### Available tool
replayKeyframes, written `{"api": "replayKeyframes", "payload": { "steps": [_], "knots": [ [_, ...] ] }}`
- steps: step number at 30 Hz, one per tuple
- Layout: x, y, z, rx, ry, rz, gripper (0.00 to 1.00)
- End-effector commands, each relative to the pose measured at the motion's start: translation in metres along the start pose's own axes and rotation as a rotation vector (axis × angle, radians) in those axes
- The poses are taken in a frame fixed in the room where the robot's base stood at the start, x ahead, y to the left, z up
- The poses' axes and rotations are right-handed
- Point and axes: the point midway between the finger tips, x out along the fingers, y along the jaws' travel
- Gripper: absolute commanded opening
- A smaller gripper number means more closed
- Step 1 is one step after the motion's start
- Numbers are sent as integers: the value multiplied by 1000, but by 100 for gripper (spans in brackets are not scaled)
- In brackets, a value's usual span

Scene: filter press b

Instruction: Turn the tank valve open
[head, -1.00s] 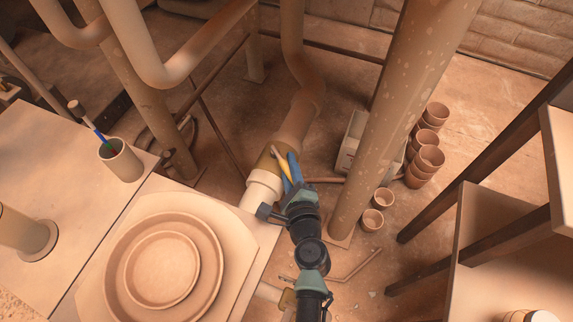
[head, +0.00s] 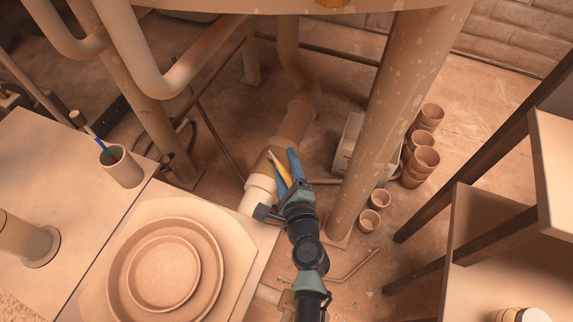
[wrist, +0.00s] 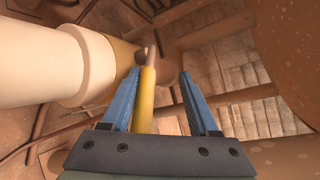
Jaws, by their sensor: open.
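The tank valve's yellow lever (head: 279,166) joins a brass-coloured valve body (head: 262,163) on the pipe below the tank. My gripper (head: 284,157) is at the lever, its blue fingers open. In the wrist view the lever (wrist: 147,92) lies between the two fingers of my gripper (wrist: 162,82), close to the left finger, with a clear gap to the right finger. I cannot tell if the left finger touches it. The lever's lower end is hidden behind the gripper's front edge.
A pale pipe collar (head: 261,188) adjoins the valve. A speckled post (head: 385,130) stands to the right. A table with stacked round dishes (head: 165,265) is at lower left. Clay pots (head: 422,160) stand on the floor beyond the post, and shelving is at right.

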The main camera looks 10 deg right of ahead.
Motion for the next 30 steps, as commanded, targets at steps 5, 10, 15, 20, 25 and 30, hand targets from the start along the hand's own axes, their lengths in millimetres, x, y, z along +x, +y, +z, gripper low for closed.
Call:
{"api": "replayKeyframes", "payload": {
  "steps": [5, 10, 15, 20, 25, 30],
  "knots": [
    [-8, -39, 22, -1, -3, -14, 53],
    [-13, -62, 33, 1, -1, -18, 53],
    [-16, -69, 39, 1, 0, -12, 53],
    [-17, -70, 41, 0, 0, -9, 53],
    [-17, -69, 40, 1, 0, -8, 53],
    [-16, -72, 43, -13, -5, -12, 33]
  ]
}}
